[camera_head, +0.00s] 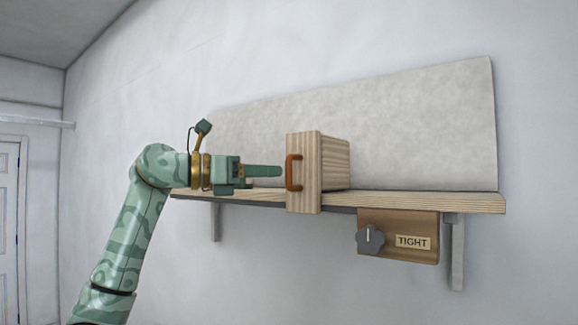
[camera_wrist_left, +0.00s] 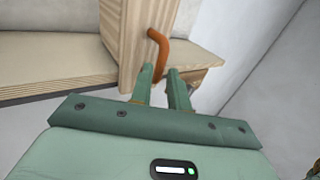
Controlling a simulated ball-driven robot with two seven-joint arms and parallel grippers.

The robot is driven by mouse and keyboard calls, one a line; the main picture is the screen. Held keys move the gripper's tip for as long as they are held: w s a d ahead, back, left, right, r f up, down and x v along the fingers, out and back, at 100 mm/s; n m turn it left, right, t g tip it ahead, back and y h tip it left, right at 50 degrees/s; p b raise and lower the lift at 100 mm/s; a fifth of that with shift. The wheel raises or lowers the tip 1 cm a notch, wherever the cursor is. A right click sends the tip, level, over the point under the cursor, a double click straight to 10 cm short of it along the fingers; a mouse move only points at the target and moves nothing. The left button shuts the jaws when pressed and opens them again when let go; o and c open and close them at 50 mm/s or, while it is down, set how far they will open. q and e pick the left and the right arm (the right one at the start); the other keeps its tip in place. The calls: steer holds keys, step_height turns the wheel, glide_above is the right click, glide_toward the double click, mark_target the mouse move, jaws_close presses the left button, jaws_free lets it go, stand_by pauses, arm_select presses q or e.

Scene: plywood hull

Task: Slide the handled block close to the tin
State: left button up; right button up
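The handled block (camera_head: 319,170) is a pale striped wooden block on a wall shelf, with an orange-brown handle (camera_head: 291,172) on its left face. The block also shows in the left wrist view (camera_wrist_left: 128,30), with its handle (camera_wrist_left: 164,48) just ahead of my fingers. My left gripper (camera_head: 281,171) points right at the handle, its tips at or very near it. In the left wrist view its two fingers (camera_wrist_left: 160,70) stand a little apart, with the handle's lower end between or just beyond the tips. I cannot tell whether they touch it. No tin shows. My right gripper is not in view.
The wooden shelf (camera_head: 425,199) runs along the wall on brackets. A grey panel (camera_head: 420,130) stands behind the block. Under the shelf hangs a brown box (camera_head: 398,248) with a grey knob (camera_head: 370,238) and a "TIGHT" label (camera_head: 412,242). The shelf right of the block looks clear.

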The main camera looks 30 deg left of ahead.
mark_target(288, 181)
arm_select(q)
steer(key=p+x, duration=0.1)
steer(key=x, duration=0.4)
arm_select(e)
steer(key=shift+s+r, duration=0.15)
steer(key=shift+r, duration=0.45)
arm_select(q)
steer(key=shift+s+a, duration=0.1)
steer(key=shift+s, duration=0.05)
